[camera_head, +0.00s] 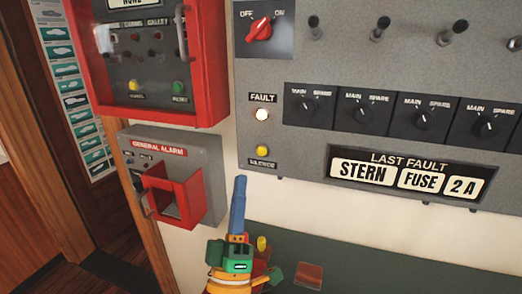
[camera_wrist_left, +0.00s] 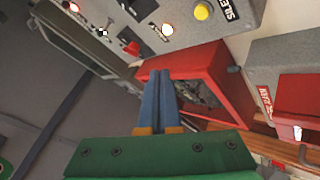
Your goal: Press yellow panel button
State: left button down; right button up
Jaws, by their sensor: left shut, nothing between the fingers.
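A yellow button (camera_head: 262,151) sits on the grey wall panel, under a lit white FAULT lamp (camera_head: 262,114) and above a SILENCE label. The button also shows in the wrist view (camera_wrist_left: 202,11), at the top beside a partly cut label. Another yellow button (camera_head: 134,85) is inside the red-framed box at upper left. My left gripper (camera_head: 239,182) has its blue fingers shut together and pointing up, empty. In the head view its tips appear below and slightly left of the SILENCE button, apart from it. In the wrist view the closed fingers (camera_wrist_left: 159,75) overlap the view of a red box. My right gripper is out of view.
The GENERAL ALARM box (camera_head: 200,152) with its protruding red guard (camera_head: 186,203) is left of my gripper. The red-framed box (camera_head: 215,105) projects above it. Dark knobs (camera_head: 364,112) and a LAST FAULT display (camera_head: 410,160) are to the right of the button.

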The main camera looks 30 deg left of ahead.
aim_at(261, 151)
pick_arm(q)
jog(key=w+a+b, duration=0.1)
jog(key=w+a, duration=0.1)
jog(key=w, duration=0.7)
jog(key=shift+w+a+f+b, duration=0.2)
jog(key=shift+b, duration=0.1)
dwell(1.1)
dwell(0.6)
jog(key=shift+w+a, duration=0.1)
jog(key=shift+w, duration=0.3)
jog(key=shift+w+a+b, duration=0.1)
jog(key=shift+w+b, duration=0.2)
jog(key=shift+w, duration=0.05)
dwell(0.6)
jog(key=shift+s, duration=0.1)
jog(key=shift+s+d+p, duration=0.2)
jog(key=shift+s+p, duration=0.15)
jog(key=shift+s, duration=0.3)
